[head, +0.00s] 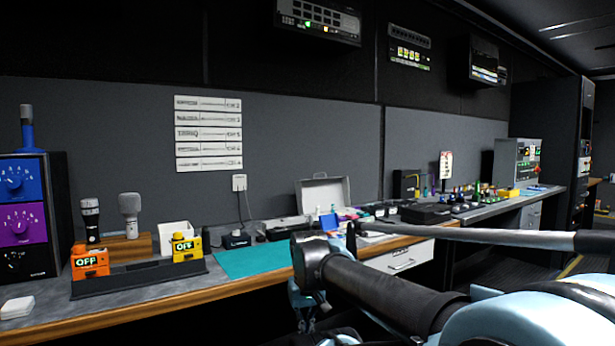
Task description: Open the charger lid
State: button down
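A small black box (236,239) stands at the back of the worktop, with a cable running up to the wall outlet (239,182). It may be the charger, but it is too small to tell, and I cannot make out its lid. To its right is a light grey case (325,196) with its lid standing up. My arm reaches in from the lower right. What seems to be my gripper (308,322) hangs at the arm's end, below and in front of the worktop edge. It is dark and partly hidden, and its fingers cannot be made out.
A teal mat (252,262) lies on the worktop (125,309), clear on top. To its left are a black tray (137,280) with orange and yellow OFF boxes, and microphones (130,213). Many small items crowd the worktop to the right. A drawer unit (402,259) stands below.

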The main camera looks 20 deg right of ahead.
aim_at(322, 192)
jog(key=u, duration=1.8)
jog(key=k, duration=1.1)
jog(key=z, duration=1.8)
jog(key=i, duration=1.05)
